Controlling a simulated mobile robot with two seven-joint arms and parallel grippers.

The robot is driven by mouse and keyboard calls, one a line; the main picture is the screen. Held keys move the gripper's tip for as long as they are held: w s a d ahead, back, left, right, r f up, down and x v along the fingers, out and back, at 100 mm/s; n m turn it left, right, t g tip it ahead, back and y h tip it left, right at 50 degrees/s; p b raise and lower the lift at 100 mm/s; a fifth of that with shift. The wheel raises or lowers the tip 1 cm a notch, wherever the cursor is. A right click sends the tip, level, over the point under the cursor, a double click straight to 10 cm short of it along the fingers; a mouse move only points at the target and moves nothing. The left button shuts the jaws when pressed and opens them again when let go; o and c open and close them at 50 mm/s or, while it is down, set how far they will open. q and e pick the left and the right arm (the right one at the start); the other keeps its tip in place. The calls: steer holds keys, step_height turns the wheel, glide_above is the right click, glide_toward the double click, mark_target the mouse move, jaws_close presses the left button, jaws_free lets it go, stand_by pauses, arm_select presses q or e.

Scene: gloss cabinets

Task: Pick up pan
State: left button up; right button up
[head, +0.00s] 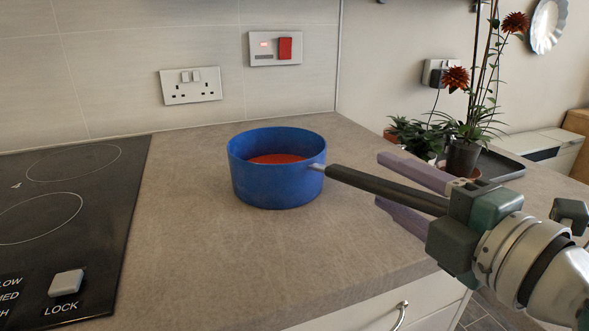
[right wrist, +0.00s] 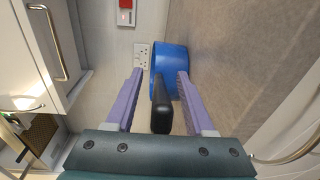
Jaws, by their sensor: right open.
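A blue pan (head: 276,181) with a reddish inside stands upright on the grey-brown countertop. Its black handle (head: 385,189) points right, towards my right gripper. My right gripper (head: 379,179) has its two purple fingers apart, one on each side of the handle, and does not close on it. My left gripper is not in view.
A black hob (head: 70,205) lies to the left of the pan. Potted plants (head: 463,156) and a dark tray (head: 500,165) stand at the back right, behind my right gripper. Wall sockets (head: 190,86) are behind. The countertop in front of the pan is clear.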

steer(key=shift+w+a, duration=0.1)
steer(key=shift+w, duration=0.2)
steer(key=shift+c, duration=0.4)
jaws_close()
stand_by(0.7)
steer(key=shift+r, duration=0.2)
